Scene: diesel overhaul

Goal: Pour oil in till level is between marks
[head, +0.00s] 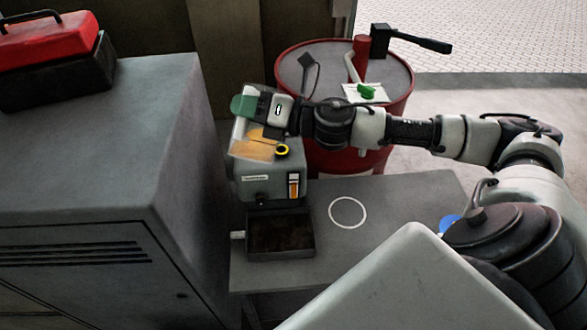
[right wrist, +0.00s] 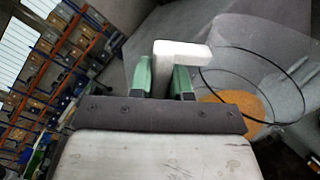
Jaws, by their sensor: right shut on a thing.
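A clear jug (head: 240,132) with amber oil (head: 252,150) is held tilted above the left part of a grey machine housing (head: 270,185). My right gripper (head: 256,106) is shut on the jug's handle. In the right wrist view, the pale handle (right wrist: 180,55) sits between the green fingertips (right wrist: 162,78), and the jug (right wrist: 275,85) shows oil low in it. A yellow-rimmed black filler opening (head: 282,150) is on the housing, just right of the jug. A sight gauge (head: 294,186) on the front shows orange; its marks are too small to read. I cannot tell whether oil is flowing.
A dark tray (head: 281,250) sits before the housing on the grey bench (head: 400,200). A white ring mark (head: 348,212) lies on clear bench. A red drum (head: 390,105) with a pump stands behind. A grey cabinet (head: 130,160) with a red toolbox (head: 45,40) is at left.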

